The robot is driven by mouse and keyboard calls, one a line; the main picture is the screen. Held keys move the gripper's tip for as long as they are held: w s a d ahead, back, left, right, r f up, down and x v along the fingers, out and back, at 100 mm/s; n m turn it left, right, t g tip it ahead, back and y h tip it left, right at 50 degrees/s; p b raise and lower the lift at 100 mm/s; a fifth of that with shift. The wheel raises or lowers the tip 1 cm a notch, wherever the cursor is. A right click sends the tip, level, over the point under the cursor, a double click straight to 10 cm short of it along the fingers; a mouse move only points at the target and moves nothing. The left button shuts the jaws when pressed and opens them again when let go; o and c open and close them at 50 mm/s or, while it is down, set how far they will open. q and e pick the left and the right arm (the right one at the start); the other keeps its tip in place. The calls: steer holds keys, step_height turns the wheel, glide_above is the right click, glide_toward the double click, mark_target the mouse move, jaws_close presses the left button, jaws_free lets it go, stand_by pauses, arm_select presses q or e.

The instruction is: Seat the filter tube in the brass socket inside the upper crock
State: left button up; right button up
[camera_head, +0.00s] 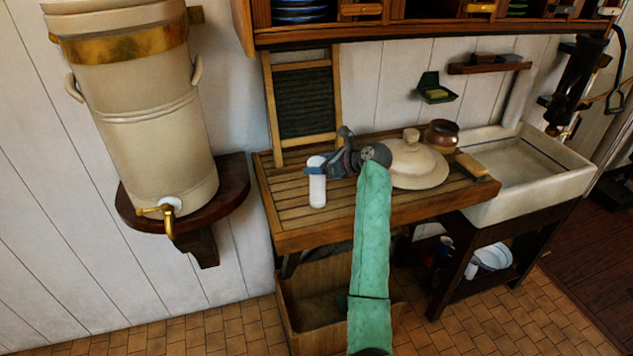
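The white filter tube (317,190) is upright at the left part of the slatted draining board. My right gripper (316,170) comes from the right, with one blue finger across the front of the tube's upper part. The other finger is hidden, so I cannot tell whether it grips the tube or whether the tube's foot touches the board. The stoneware filter stands at the left; its upper crock (113,20) is cut off by the top edge. The brass socket inside is hidden. My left gripper is out of view.
A cream lid (418,168) and a brown pot (442,133) sit on the draining board (292,222), with a brush (471,165) near its edge. A washboard (303,100) leans behind. The filter stands on a wall shelf (238,178). A cupboard (400,27) overhangs the board.

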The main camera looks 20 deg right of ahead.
steer(key=shift+c, duration=0.9)
steer(key=shift+r, duration=0.15)
steer(key=shift+r, duration=2.4)
